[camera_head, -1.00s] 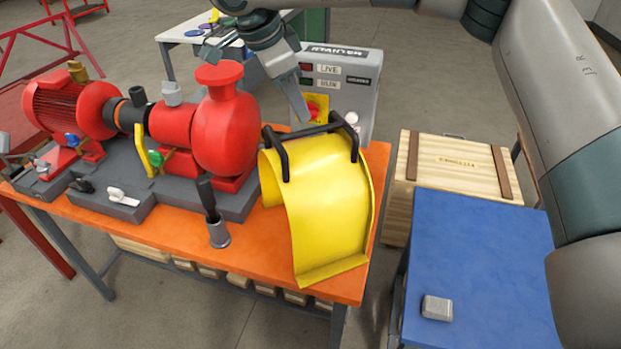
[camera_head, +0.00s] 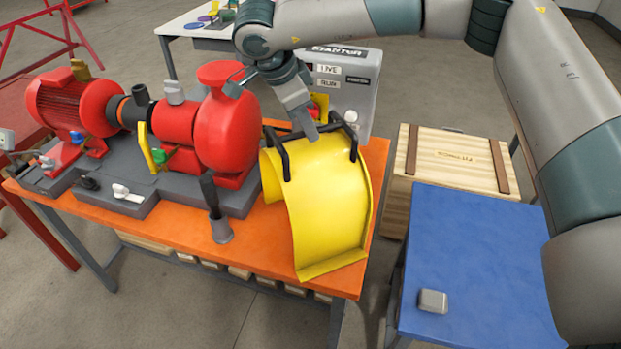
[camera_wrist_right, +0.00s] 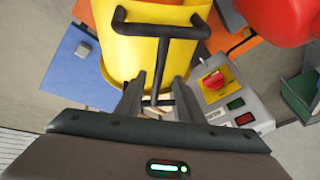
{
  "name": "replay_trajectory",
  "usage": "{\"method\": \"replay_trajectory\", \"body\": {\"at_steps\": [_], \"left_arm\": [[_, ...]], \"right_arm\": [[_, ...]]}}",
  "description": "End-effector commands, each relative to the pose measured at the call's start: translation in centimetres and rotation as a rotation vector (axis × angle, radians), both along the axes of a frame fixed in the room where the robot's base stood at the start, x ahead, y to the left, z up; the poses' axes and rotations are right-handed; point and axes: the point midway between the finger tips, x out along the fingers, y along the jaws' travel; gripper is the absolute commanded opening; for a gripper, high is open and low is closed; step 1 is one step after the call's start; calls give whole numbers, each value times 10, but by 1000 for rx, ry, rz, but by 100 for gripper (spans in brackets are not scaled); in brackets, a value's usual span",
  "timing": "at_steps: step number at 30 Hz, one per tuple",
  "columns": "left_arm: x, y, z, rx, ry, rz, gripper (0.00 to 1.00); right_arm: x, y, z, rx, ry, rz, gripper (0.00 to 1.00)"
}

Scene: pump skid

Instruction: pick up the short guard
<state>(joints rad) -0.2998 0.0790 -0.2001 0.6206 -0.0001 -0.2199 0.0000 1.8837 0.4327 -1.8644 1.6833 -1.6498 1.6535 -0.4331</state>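The short guard, a yellow curved sheet (camera_head: 325,210), stands at the right end of the orange bench. Its black handle (camera_head: 283,160) has two end loops joined by a crossbar along the top. My right gripper (camera_head: 312,128) points down at this handle from behind. In the right wrist view, its two fingers (camera_wrist_right: 159,95) are apart, one on each side of the black crossbar (camera_wrist_right: 161,65), with the guard (camera_wrist_right: 145,55) beyond. I cannot tell whether the fingers touch the bar. My left gripper is in neither view.
A red pump (camera_head: 225,130) and motor stand left of the guard. A grey control box (camera_head: 350,85) with a red knob is close behind it. A blue-topped table (camera_head: 475,250) and wooden crate (camera_head: 455,160) are on the right. A dark upright handle (camera_head: 210,195) stands in front.

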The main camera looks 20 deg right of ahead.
Motion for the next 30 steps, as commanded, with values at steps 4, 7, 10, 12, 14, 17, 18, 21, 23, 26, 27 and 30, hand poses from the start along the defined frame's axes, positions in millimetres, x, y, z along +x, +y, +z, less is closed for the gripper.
{"method": "replay_trajectory", "body": {"at_steps": [4,7,10,12,14,17,18,21,23,26,27,30], "left_arm": [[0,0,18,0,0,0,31],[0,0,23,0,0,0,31],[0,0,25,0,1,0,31],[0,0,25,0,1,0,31],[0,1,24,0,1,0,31],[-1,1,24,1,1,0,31],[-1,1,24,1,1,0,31],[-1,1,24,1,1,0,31],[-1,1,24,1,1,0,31],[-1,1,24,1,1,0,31],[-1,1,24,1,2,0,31],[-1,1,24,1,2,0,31]], "right_arm": [[-1,-6,-10,-1,3,0,34],[3,-11,-23,-1,3,-1,34],[4,-13,-30,-1,2,-1,34],[5,-13,-32,-1,1,-1,34],[5,-13,-33,-1,0,0,34],[5,-13,-33,-1,0,0,34],[5,-13,-33,-1,0,0,34],[5,-13,-33,-1,0,0,34],[5,-13,-33,-1,0,0,34],[5,-13,-32,-1,0,0,34],[5,-13,-32,-1,0,0,34],[5,-13,-33,-1,0,0,34]]}}
